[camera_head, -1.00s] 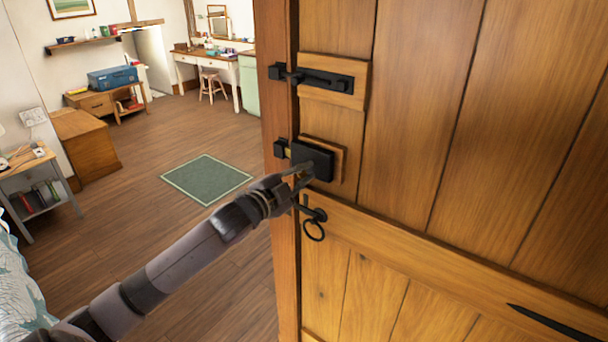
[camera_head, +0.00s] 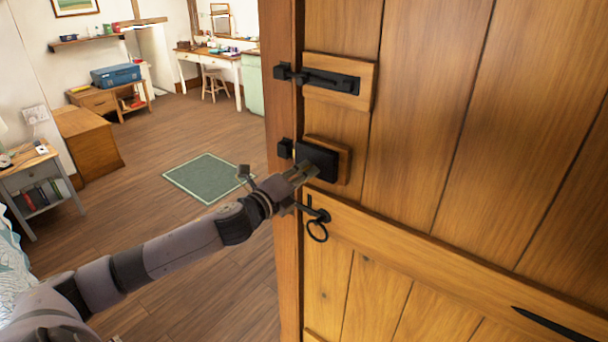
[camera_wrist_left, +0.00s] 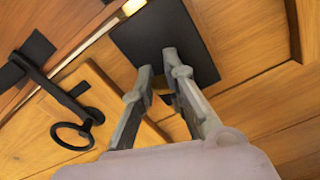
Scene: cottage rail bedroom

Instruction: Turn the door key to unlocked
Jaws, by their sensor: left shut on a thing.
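The black lock box (camera_head: 317,161) sits on a wooden block near the edge of the plank door (camera_head: 420,130). It also shows in the left wrist view (camera_wrist_left: 195,30) as a dark square plate. My left gripper (camera_head: 306,172) reaches the lower front of the lock box. My right gripper is not in view.
A black latch with a ring (camera_head: 317,231) hangs just below my gripper, close to the wrist. A black sliding bolt (camera_head: 320,79) is above the lock box. A green rug (camera_head: 208,178) lies on open floor at left. A wooden chest (camera_head: 90,143) stands beyond.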

